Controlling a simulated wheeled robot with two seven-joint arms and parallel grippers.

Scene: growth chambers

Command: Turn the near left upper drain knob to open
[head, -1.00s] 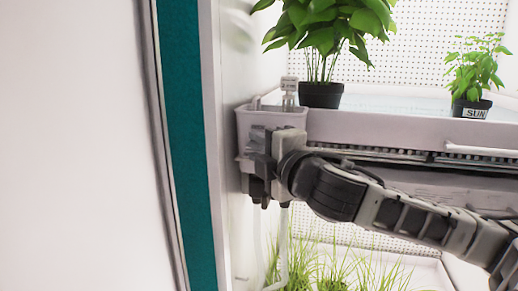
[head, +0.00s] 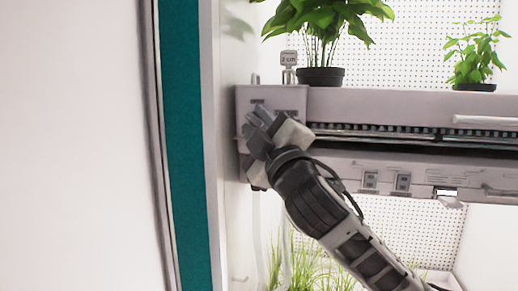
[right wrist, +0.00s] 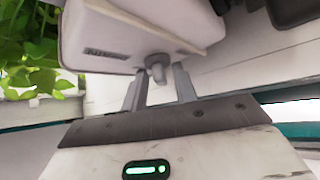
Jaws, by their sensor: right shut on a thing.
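The drain knob (right wrist: 157,68) is a small grey knob under the pale drain box (right wrist: 135,30) in the right wrist view. My right gripper (right wrist: 158,82) has one finger on each side of the knob and is shut on it. In the head view the drain box (head: 271,98) sits at the left end of the upper shelf. There my right gripper (head: 258,125) is tilted in front of the box, and the knob is hidden. A small label strip shows on the box in the wrist view. My left gripper is not in view.
The upper shelf (head: 390,103) runs right from the box and carries potted plants (head: 322,77). A teal-edged door (head: 187,150) is close on the left. Grass-like plants (head: 300,262) grow below.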

